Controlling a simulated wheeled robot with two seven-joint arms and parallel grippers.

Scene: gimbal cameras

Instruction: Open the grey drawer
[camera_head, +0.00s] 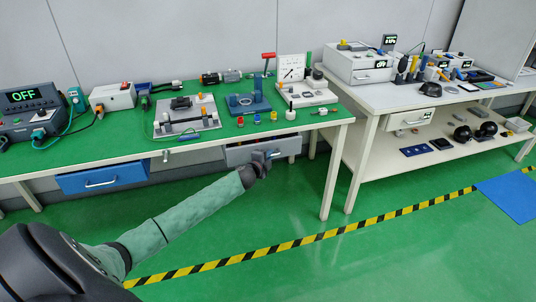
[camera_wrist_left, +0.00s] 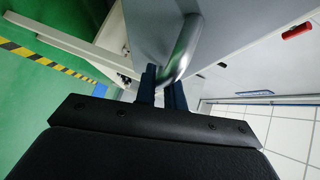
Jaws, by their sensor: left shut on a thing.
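The grey drawer (camera_head: 285,148) hangs under the green-topped workbench, right of the blue drawer (camera_head: 100,179). My left gripper (camera_head: 268,157) is at the front of the grey drawer and hides part of it. In the left wrist view, my left gripper (camera_wrist_left: 163,92) has its fingers around the metal bar handle (camera_wrist_left: 182,48) of the drawer and is shut on it. The drawer's grey front also shows behind the handle (camera_wrist_left: 150,25). I cannot tell how far the drawer stands out from the bench. My right gripper is not in view.
The green workbench (camera_head: 90,148) carries several devices, including a box reading OFF (camera_head: 35,108). A bench leg (camera_head: 331,172) stands right of my left gripper. A second white workbench (camera_head: 400,97) is at the right. The green floor in front is clear, with striped tape (camera_head: 310,239).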

